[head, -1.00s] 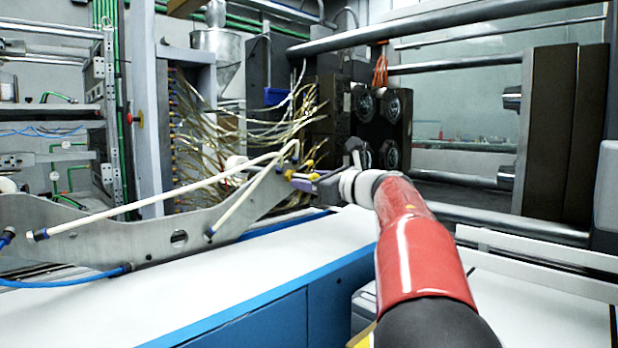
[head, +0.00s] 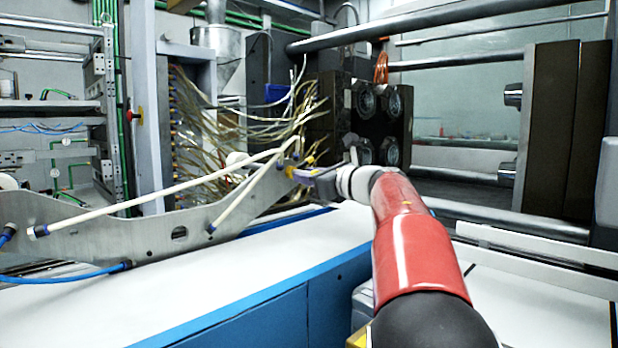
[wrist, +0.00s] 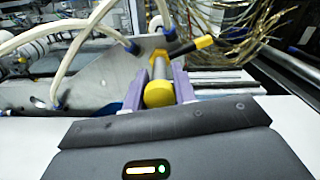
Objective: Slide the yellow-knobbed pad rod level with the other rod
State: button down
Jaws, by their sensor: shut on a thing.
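The yellow knob (wrist: 159,94) of the pad rod sits between the purple fingers of my gripper (wrist: 158,84) in the wrist view. My gripper is shut on it. The grey shaft of the pad rod (wrist: 158,68) runs away from the knob toward the metal plate (wrist: 100,75). A black rod with yellow parts (wrist: 190,47) sticks out to the right, just beyond the shaft; I cannot tell whether it is the other rod. In the head view my gripper (head: 303,175) is at the plate's right end, and the knob is mostly hidden by the fingers.
Pale hoses (head: 170,190) cross in front of the plate. A tangle of thin tubes (head: 235,125) hangs behind, beside the dark mould block (head: 325,115). The white machine top (head: 230,270) below is clear. A thick steel bar (head: 430,28) crosses above.

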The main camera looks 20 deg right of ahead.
jog(key=shift+s+d+f, duration=0.1)
jog(key=shift+s+d, duration=0.05)
jog(key=shift+s, duration=0.2)
jog(key=c, duration=1.1)
grip_release()
jog(key=b+v, duration=0.1)
jog(key=v, duration=0.6)
jog(key=shift+s+d, duration=0.1)
jog(key=shift+s, duration=0.3)
